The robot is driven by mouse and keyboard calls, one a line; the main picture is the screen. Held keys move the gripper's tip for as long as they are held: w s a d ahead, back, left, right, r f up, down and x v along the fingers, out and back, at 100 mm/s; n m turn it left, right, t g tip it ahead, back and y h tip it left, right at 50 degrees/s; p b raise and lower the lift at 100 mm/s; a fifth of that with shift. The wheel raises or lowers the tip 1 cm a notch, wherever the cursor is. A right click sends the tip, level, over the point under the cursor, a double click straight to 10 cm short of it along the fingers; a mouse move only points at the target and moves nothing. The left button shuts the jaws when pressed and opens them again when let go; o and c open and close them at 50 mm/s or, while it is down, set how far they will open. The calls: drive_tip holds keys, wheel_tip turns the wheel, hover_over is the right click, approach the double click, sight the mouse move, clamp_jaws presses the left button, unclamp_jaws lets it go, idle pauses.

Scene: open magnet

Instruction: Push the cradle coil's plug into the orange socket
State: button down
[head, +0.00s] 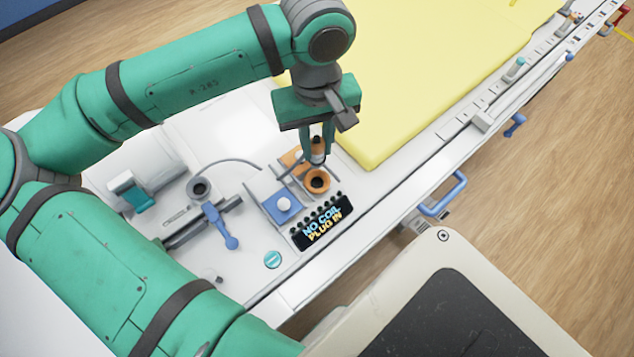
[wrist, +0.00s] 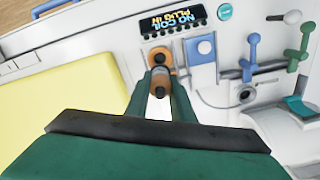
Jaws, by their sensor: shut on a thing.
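In the wrist view the plug (wrist: 159,82) sits between the two green fingers. The orange socket (head: 317,181), a round ring with a dark opening, is just below the plug in the head view. It also shows beyond the fingertips in the wrist view (wrist: 161,59), partly covered by the plug. I cannot tell whether plug and socket touch. The display (head: 323,222) reads "NO COIL PLUG IN". I cannot make out the cradle coil itself.
A blue square socket with a white knob (head: 283,205) is left of the orange one. A blue lever (head: 220,226) and a grey ring (head: 199,188) stand farther left. A yellow mat (head: 400,90) lies behind, and a blue rail handle (head: 443,195) is at right.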

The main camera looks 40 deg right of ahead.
sight(316, 164)
drive_tip(key=shift+f, duration=3.5)
drive_tip(key=shift+f, duration=0.3)
drive_tip(key=shift+f, duration=0.15)
drive_tip(key=shift+f, duration=0.85)
drive_tip(key=shift+f, duration=0.4)
drive_tip(key=c, duration=1.5)
unclamp_jaws()
drive_tip(key=shift+o, duration=0.2)
drive_tip(key=shift+r, duration=0.15)
wheel_tip(316, 164, up, 11)
drive_tip(key=shift+f, duration=0.2)
